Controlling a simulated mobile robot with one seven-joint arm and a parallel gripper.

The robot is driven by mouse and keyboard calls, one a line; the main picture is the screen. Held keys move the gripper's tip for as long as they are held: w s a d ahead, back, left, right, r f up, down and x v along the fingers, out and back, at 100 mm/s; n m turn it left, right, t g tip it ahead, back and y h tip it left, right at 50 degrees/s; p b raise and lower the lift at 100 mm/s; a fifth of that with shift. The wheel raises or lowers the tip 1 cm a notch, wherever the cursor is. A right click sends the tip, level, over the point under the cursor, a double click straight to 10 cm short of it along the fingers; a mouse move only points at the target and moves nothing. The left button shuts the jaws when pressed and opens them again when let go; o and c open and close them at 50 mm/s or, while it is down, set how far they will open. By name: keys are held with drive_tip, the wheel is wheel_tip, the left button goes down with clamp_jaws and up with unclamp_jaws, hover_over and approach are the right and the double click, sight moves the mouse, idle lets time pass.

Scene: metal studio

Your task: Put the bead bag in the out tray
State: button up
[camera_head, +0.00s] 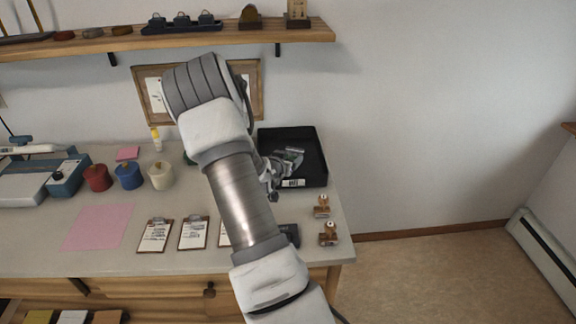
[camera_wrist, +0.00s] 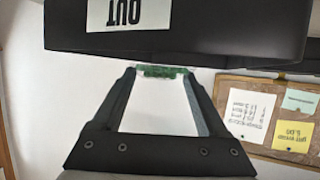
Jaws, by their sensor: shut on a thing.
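The black out tray (camera_head: 318,160) stands at the back right of the counter, with a pale label on its front. In the wrist view its wall with the upside-down "OUT" label (camera_wrist: 200,42) fills the top. My gripper (camera_head: 277,167) is at the tray's front left. In the wrist view my gripper (camera_wrist: 160,73) is shut on the bead bag (camera_wrist: 163,71), a strip of green between the fingertips. In the head view the clear bag (camera_head: 291,157) shows against the tray's inside; I cannot tell whether it touches the floor. My arm hides part of the tray's left side.
Two wooden stamps (camera_head: 322,207) stand in front of the tray. Clipboards (camera_head: 193,232) lie along the counter's front. Thread spools (camera_head: 128,176) and a pink sheet (camera_head: 98,226) are at left. A wooden shelf (camera_head: 230,36) and a pinboard (camera_wrist: 270,118) are on the wall.

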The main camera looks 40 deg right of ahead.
wheel_tip(320, 180, down, 2)
drive_tip(key=shift+f, duration=0.25)
drive_tip(key=shift+f+b, duration=0.35)
drive_tip(key=shift+b, duration=0.2)
drive_tip(key=shift+f+b, duration=0.25)
drive_tip(key=shift+b, duration=0.05)
drive_tip(key=o, duration=1.3)
drive_tip(key=shift+c, duration=0.2)
drive_tip(key=shift+o, duration=0.6)
drive_tip(key=shift+s+f, duration=0.1)
